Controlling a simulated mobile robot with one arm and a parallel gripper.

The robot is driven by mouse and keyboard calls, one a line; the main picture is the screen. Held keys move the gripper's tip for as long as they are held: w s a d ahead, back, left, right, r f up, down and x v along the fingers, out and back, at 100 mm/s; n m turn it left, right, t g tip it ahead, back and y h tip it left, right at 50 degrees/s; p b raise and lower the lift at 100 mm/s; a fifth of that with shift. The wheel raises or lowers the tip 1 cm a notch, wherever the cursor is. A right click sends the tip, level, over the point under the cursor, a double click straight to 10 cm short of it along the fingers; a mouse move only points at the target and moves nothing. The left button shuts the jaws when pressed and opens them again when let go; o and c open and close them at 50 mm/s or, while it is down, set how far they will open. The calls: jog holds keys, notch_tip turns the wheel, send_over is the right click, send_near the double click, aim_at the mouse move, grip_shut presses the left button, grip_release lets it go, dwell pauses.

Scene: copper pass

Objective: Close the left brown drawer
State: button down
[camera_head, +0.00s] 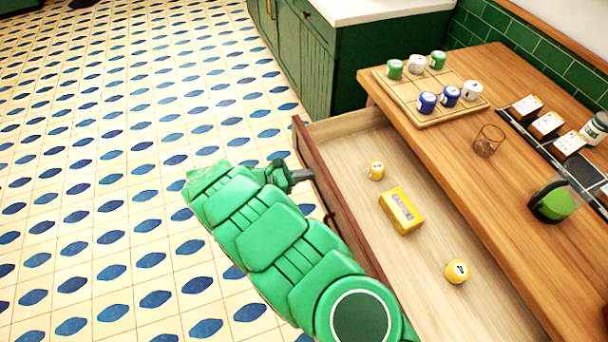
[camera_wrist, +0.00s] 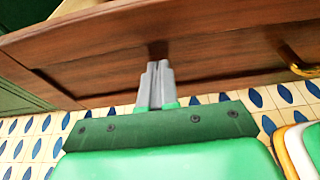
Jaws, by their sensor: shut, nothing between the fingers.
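The brown drawer (camera_head: 327,139) is pulled out from under the wooden counter. Its dark front panel (camera_head: 309,158) faces the tiled floor. The drawer holds a yellow box (camera_head: 401,210) and two small yellow cans, one (camera_head: 376,170) near the far end and one (camera_head: 457,271) nearer. My gripper (camera_head: 311,174) is shut and empty, at the outer face of the panel. In the wrist view the closed fingertips (camera_wrist: 158,66) point at the brown panel (camera_wrist: 215,40), touching or very near it; I cannot tell which. A brass handle (camera_wrist: 298,66) is to their right.
The wooden countertop (camera_head: 450,148) carries a wooden tray (camera_head: 436,119) with several small cans, a glass (camera_head: 488,139), a green-filled jug (camera_head: 553,201) and small boxes (camera_head: 547,124). A green cabinet (camera_head: 370,75) stands beyond the drawer. The patterned floor (camera_head: 110,170) at left is clear.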

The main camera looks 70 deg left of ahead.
jog(key=shift+w, duration=0.1)
send_over(389, 162)
jog(key=s, duration=0.1)
jog(key=shift+s+a, duration=0.1)
jog(key=shift+a, duration=0.05)
jog(key=shift+w+r, duration=0.1)
jog(key=shift+w, duration=0.55)
dwell(0.3)
jog(key=s, duration=0.4)
jog(key=shift+s+a, duration=0.15)
jog(key=shift+s, duration=0.25)
jog(key=v, duration=1)
jog(key=shift+s, duration=0.2)
